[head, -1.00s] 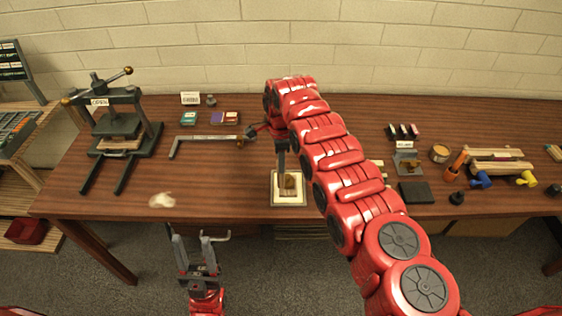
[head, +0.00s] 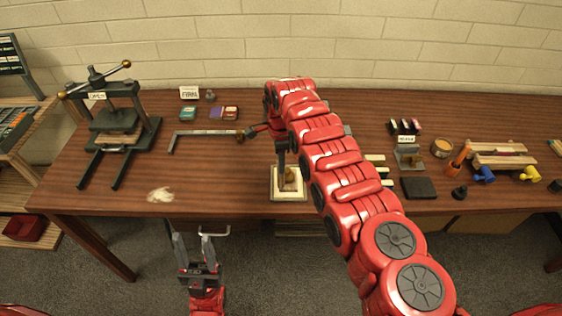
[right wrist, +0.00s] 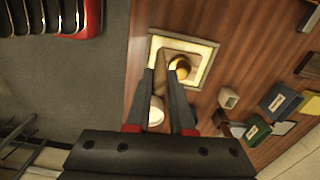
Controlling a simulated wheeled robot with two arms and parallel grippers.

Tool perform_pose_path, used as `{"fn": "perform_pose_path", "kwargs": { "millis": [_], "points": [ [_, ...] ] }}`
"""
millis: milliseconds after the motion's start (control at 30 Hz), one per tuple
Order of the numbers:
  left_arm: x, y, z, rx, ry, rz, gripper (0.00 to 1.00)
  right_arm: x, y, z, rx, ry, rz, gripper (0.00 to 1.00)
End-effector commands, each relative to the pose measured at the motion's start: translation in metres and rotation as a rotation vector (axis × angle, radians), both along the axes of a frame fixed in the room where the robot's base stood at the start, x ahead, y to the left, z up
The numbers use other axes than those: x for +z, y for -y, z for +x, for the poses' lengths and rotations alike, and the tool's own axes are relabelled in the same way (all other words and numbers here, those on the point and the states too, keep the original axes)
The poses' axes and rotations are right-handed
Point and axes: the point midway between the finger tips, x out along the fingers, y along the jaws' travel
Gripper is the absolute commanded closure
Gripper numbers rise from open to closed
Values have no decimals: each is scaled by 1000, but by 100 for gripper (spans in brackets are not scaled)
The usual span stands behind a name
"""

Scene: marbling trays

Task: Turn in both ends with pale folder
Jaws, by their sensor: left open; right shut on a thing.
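A square pale-edged piece (head: 289,200) lies near the table's front edge, below my right gripper (head: 282,180). It also shows in the right wrist view (right wrist: 207,52), with a round brass knob (right wrist: 181,66) standing on it. My right gripper points down over it, its fingers close together on a slim thing. A pale rounded end (right wrist: 155,116) shows between the fingers, and I take this to be the pale folder; most of it is hidden. My left gripper (head: 193,236) is open and empty in front of the table edge.
A press (head: 113,122) stands at the left. A metal square (head: 205,133), small cases (head: 188,113) and a pale scrap (head: 160,195) lie on the table. A dark block (head: 418,188), a tin (head: 442,148) and tools lie at the right.

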Motion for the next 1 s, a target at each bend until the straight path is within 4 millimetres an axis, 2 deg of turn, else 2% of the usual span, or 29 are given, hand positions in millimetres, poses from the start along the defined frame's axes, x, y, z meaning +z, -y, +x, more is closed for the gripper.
{"fn": "perform_pose_path", "kwargs": {
  "millis": [300, 1000],
  "points": [
    [-8, 0, 0, 0, 0, 0, 50, -10, 0, 0, 0, 0, 0, 100],
    [-10, 0, 0, 0, 0, 0, 50, -13, 0, 0, 0, 0, 0, 100]
  ]
}}
